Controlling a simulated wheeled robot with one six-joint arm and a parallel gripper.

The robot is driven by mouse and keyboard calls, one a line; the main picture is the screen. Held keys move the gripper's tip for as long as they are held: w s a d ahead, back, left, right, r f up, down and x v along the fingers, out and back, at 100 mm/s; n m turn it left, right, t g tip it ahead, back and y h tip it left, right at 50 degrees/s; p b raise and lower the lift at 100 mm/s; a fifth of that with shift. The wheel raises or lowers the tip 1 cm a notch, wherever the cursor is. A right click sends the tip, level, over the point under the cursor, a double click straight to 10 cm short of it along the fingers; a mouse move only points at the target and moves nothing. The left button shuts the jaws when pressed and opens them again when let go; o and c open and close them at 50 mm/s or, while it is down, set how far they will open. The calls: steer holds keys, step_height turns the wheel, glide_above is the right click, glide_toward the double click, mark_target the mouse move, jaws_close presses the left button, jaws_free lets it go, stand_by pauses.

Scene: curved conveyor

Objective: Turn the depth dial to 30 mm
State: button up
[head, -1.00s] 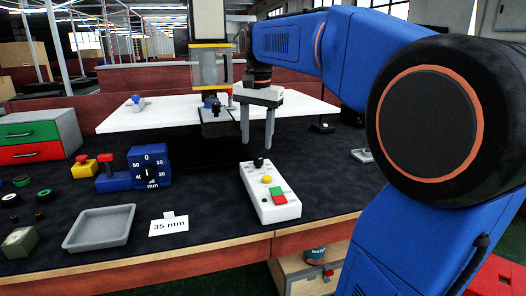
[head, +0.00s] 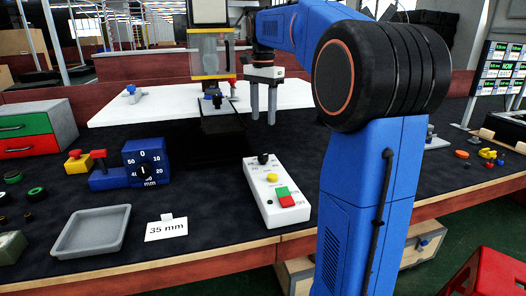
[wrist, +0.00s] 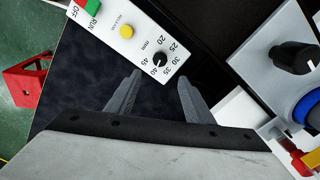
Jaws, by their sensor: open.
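The white control box (head: 275,192) stands on the dark bench mat, with a black dial (head: 263,159), a yellow button and a green and red switch. In the wrist view its dial (wrist: 160,60) has a scale from 20 to 45 mm; its pointer is too small to read. A blue block with a round black dial (head: 150,170), marked 0 to 40 and mm, stands to its left. I cannot tell which is the depth dial. My gripper (head: 263,118) is open and empty, pointing down behind the control box, apart from it; in the wrist view its fingertips (wrist: 160,76) are below the dial.
A card reading 35 mm (head: 166,229) stands beside a grey tray (head: 91,232) at the front. A grey panel with a black knob (wrist: 295,58) is at the wrist view's right. Drawers (head: 30,130) stand left.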

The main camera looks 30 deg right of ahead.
mark_target(263, 155)
step_height(263, 155, down, 14)
steer(key=shift+r, duration=0.15)
stand_by(0.3)
steer(key=shift+c, duration=0.5)
steer(key=c, duration=0.9)
